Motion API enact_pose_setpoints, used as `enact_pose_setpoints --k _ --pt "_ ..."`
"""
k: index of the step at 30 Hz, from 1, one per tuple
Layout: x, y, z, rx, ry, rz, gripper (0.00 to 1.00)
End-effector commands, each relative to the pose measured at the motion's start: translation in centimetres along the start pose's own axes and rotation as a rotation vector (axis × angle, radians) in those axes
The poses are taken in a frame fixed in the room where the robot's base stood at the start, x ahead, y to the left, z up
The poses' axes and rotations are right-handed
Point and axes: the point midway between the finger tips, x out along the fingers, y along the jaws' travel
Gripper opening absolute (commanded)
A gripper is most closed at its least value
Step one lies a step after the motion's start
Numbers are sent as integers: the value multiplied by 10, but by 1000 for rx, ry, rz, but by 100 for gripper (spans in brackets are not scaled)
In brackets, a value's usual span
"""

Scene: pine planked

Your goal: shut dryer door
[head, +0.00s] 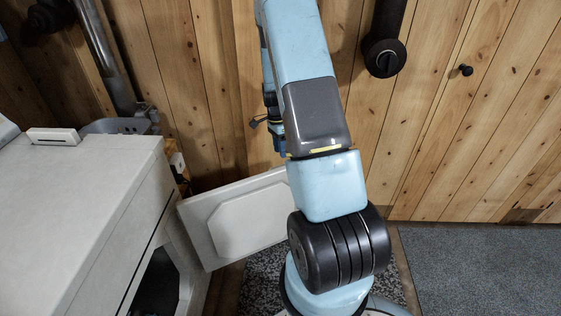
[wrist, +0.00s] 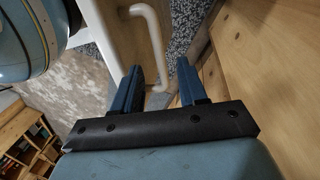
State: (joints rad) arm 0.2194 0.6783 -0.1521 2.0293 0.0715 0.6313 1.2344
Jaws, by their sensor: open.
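The dryer (head: 75,215) is the white cabinet at the left of the head view, with its dark opening low on its front. Its door (head: 238,218) is a pale panel with a raised octagonal centre. It stands swung open, out to the right of the cabinet, and my arm hides its right end. In the head view my gripper (head: 280,145) is above and behind the door.
A plank wall (head: 215,90) rises close behind the door. A dark round fitting (head: 384,57) and a small black knob (head: 466,70) stick out from it. A grey basket (head: 118,126) sits behind the dryer. Grey carpet (head: 480,265) at the right is clear.

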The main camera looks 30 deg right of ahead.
Motion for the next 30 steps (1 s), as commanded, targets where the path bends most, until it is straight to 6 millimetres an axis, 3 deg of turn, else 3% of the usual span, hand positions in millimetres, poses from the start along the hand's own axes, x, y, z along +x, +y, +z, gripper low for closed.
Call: enact_pose_setpoints --k 3,10,23,30 --pt "21 0 0 0 0 2 42" --pt "47 0 0 0 0 1 42" --pt "55 0 0 0 0 -1 42" --pt "55 0 0 -1 0 -1 20"
